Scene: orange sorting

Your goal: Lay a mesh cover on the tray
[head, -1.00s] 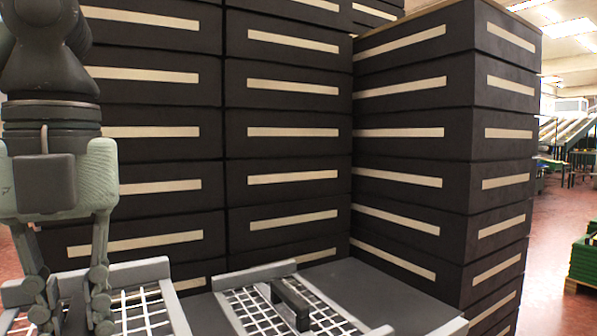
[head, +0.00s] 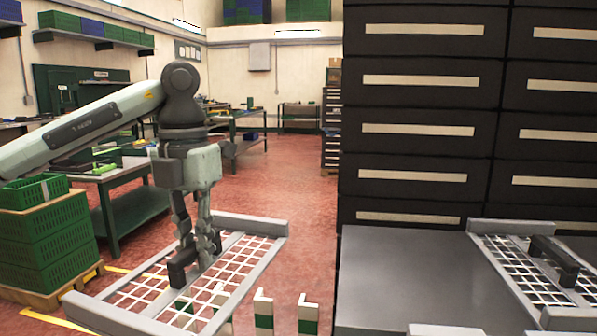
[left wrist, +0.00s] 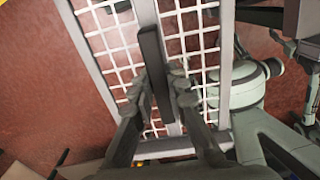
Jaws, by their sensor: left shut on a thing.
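My left gripper (head: 202,250) is shut on the dark handle of a mesh cover. This cover (head: 262,226) has a grey frame and white netting. It hangs roughly level in the air, left of the dark table. In the left wrist view the dark handle (left wrist: 153,62) stands between the fingers (left wrist: 158,92), with the netting and frame around it. A second mesh cover (head: 510,275) with a dark handle lies on the table at the right. White-and-green upright corner pieces (head: 308,312) show at the bottom edge; whatever they belong to is mostly cut off.
Green crates (head: 45,245) on a pallet stand at the left. A workbench (head: 130,205) is beyond them. Red floor (head: 290,190) is open in the middle.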

